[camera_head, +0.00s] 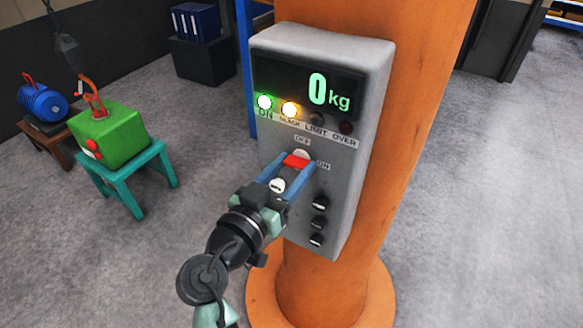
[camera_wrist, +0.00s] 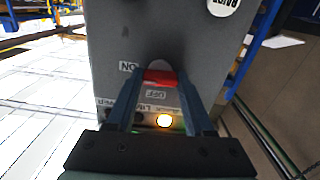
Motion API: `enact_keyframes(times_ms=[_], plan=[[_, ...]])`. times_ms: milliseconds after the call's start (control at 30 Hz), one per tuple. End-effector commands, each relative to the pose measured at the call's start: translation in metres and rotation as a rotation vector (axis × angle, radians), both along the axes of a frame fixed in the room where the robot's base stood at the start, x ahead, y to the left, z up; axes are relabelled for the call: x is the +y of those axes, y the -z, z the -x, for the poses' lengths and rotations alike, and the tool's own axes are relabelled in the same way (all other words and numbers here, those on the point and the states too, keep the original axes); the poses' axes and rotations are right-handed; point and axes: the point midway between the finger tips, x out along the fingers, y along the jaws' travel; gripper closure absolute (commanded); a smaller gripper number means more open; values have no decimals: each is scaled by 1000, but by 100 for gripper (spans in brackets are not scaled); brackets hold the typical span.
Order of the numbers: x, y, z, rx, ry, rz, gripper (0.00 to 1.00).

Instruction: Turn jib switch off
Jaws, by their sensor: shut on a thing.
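A grey control box (camera_head: 372,80) is fixed to an orange column. The red handle (camera_head: 297,161) of its switch sits on the front face, on a pale round plate. The OFF label (camera_head: 302,140) is above it and the ON label (camera_head: 323,166) to its right. My gripper (camera_head: 292,167) is shut on the red handle, one blue finger on each side. The wrist view also shows the handle (camera_wrist: 160,77) between the fingertips. The fingers hide part of the switch, so I cannot tell its exact position.
The display (camera_head: 322,90) reads 0 kg. The green ON lamp (camera_head: 264,102) and SLACK lamp (camera_head: 290,109) are lit. Black knobs (camera_head: 318,222) sit lower on the box. A green block (camera_head: 108,135) with a hook stands on a teal stand (camera_head: 160,155). Floor at right is clear.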

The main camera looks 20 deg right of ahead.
Motion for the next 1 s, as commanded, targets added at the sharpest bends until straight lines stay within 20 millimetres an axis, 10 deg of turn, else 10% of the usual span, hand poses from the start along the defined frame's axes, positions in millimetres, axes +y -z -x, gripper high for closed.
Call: enact_keyframes(times_ms=[1000], plan=[[1,0,0,719,-3,559,100]])
